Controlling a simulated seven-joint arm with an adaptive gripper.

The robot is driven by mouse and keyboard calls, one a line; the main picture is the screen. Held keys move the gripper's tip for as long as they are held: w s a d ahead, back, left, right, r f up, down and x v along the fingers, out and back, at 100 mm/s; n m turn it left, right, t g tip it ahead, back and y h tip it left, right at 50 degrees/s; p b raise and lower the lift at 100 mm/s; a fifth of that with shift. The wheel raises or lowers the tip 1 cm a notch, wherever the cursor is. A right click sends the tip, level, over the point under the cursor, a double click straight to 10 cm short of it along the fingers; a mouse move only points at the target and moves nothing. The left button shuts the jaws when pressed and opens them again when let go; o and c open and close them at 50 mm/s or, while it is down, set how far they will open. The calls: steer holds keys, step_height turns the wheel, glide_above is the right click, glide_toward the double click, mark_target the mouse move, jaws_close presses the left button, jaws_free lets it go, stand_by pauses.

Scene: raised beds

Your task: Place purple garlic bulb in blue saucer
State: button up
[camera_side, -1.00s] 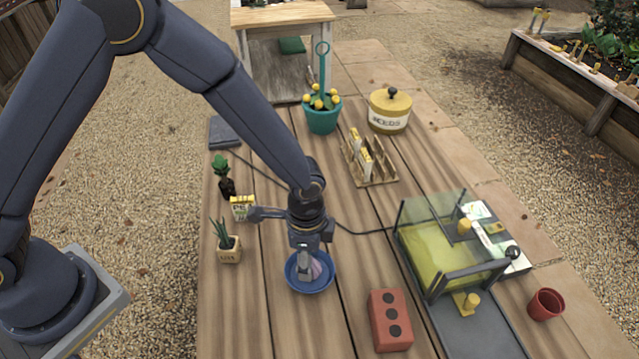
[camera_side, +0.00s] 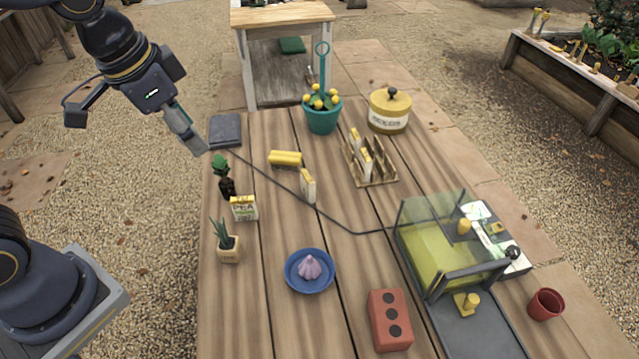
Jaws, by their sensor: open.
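The purple garlic bulb (camera_side: 310,268) sits upright inside the blue saucer (camera_side: 291,279), near its middle. The saucer rests on the wooden table toward the front. My gripper (camera_side: 200,150) is up at the left, beyond the table's left edge in the picture and well apart from the saucer. It is open and nothing shows in it. The garlic is fully in view.
A potted plant (camera_side: 229,249), seed packets (camera_side: 243,208) and a small dark-potted plant (camera_side: 226,185) line the left edge. A red brick (camera_side: 390,320) lies right of the saucer. A glass-walled box (camera_side: 440,250) stands at right. A dark cable (camera_side: 330,217) crosses the table.

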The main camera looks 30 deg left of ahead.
steer(key=s+a+r+n+t, duration=0.2)
steer(key=s+a+n, duration=0.2)
steer(key=s, duration=0.3)
steer(key=shift+s+a+r+n, duration=0.25)
steer(key=shift+a+r+n, duration=0.05)
steer(key=shift+a, duration=0.4)
